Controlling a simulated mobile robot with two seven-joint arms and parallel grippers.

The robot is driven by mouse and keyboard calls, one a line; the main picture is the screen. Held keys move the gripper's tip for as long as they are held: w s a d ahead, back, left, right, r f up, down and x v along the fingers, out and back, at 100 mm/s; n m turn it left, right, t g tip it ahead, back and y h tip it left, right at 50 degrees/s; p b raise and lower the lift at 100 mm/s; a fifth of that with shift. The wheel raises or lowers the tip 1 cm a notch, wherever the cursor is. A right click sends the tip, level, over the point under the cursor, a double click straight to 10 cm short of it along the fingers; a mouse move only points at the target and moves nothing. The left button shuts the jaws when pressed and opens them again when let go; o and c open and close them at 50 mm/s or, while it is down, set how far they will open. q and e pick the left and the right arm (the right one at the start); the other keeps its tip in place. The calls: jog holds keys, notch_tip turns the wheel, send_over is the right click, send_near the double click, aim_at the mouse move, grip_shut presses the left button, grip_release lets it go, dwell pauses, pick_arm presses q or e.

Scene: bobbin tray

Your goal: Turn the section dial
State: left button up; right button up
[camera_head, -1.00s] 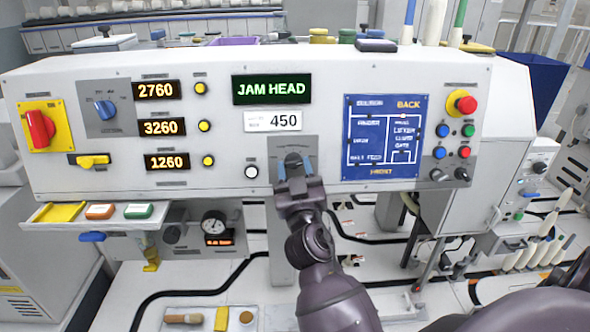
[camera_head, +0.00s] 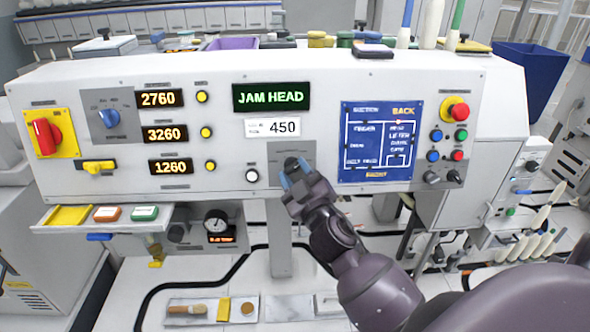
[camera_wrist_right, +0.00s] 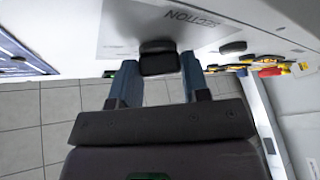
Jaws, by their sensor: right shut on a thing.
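The section dial (camera_head: 291,163) is a small black knob on a grey plate below the white 450 label. In the right wrist view the black knob (camera_wrist_right: 158,58) stands beside the word SECTION on that plate. My right gripper (camera_head: 294,175) is at the dial, with its blue fingers on either side of the knob. In the right wrist view the gripper (camera_wrist_right: 157,75) is shut on the knob, one finger left and one right of it. The fingers hide part of the dial, so its pointer cannot be read. My left gripper is not in view.
The green display (camera_head: 271,97) reads JAM HEAD. A blue diagram panel (camera_head: 376,175) lies right of the dial, with a red stop button (camera_head: 460,110) beyond it. A red switch (camera_head: 43,136) is at far left. A tray (camera_head: 211,311) stands below.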

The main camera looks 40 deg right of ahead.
jog(key=shift+r+n+g+y, duration=0.1)
jog(key=shift+n+g+y, duration=0.2)
jog(key=shift+n+y, duration=0.85)
jog(key=shift+d+n, duration=0.1)
jog(key=shift+n, duration=0.45)
jog(key=o, duration=0.9)
jog(key=shift+s, duration=0.1)
jog(key=shift+b+v, duration=1.2)
jog(key=shift+v, duration=4.1)
